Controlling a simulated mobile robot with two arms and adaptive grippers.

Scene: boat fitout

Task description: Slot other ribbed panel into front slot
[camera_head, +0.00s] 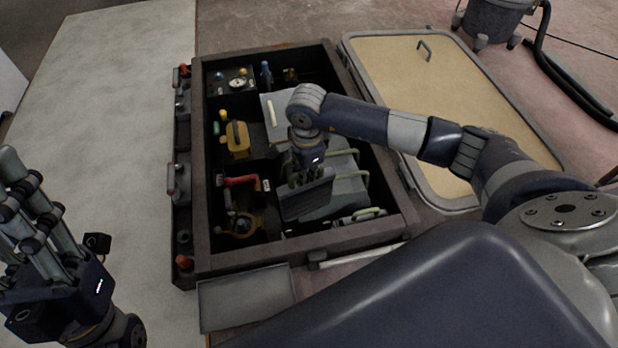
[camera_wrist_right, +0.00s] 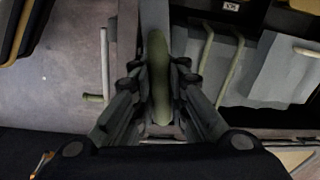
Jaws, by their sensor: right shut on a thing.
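My right gripper (camera_head: 305,178) is shut on the green handle (camera_wrist_right: 158,75) of a dark grey panel (camera_head: 307,196). The panel hangs tilted over the open crate, and its ribs show faintly in the head view. Grey panels with pale green handles (camera_head: 364,180) lie or stand in the crate's right part, just beside the held panel. A handle at the crate's front right (camera_head: 370,213) sits low near the front wall. The front slot itself is hard to make out behind the held panel. My left gripper (camera_head: 38,215) is open and empty at the lower left, outside the crate.
The dark crate (camera_head: 205,262) has walls around several compartments. Yellow (camera_head: 237,139) and red-handled fittings (camera_head: 240,180) fill its left part. A grey plate (camera_head: 247,297) lies before it. A framed tan hatch (camera_head: 450,95) lies right, under my right arm. The pale floor left is clear.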

